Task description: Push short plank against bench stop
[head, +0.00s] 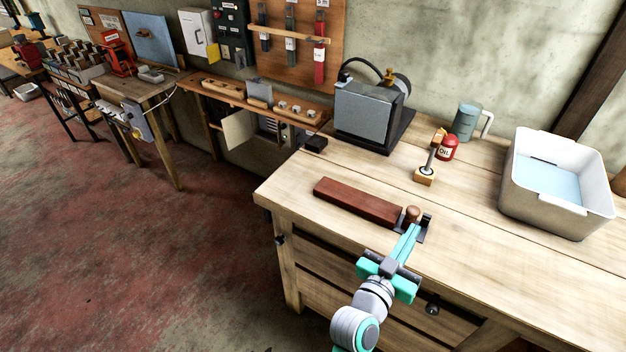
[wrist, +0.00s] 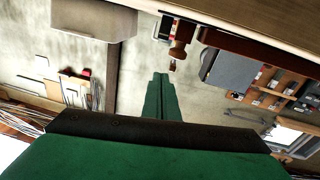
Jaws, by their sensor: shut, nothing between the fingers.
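A short reddish-brown plank (head: 357,202) lies flat on the wooden bench near its front left. At its right end are a round wooden knob (head: 413,213) and a dark bracket-like piece (head: 429,224). I cannot tell whether this piece is the bench stop, or whether the plank touches it. My gripper (head: 413,228), teal and shut with nothing in it, reaches over the front edge beside the knob. Contact is unclear. In the wrist view my closed fingers (wrist: 161,77) point toward the knob (wrist: 180,41), and the plank (wrist: 245,44) shows to the right.
A wooden-based tool (head: 425,176), red oil can (head: 447,148), grey jug (head: 466,122) and white tub (head: 520,195) stand further right.

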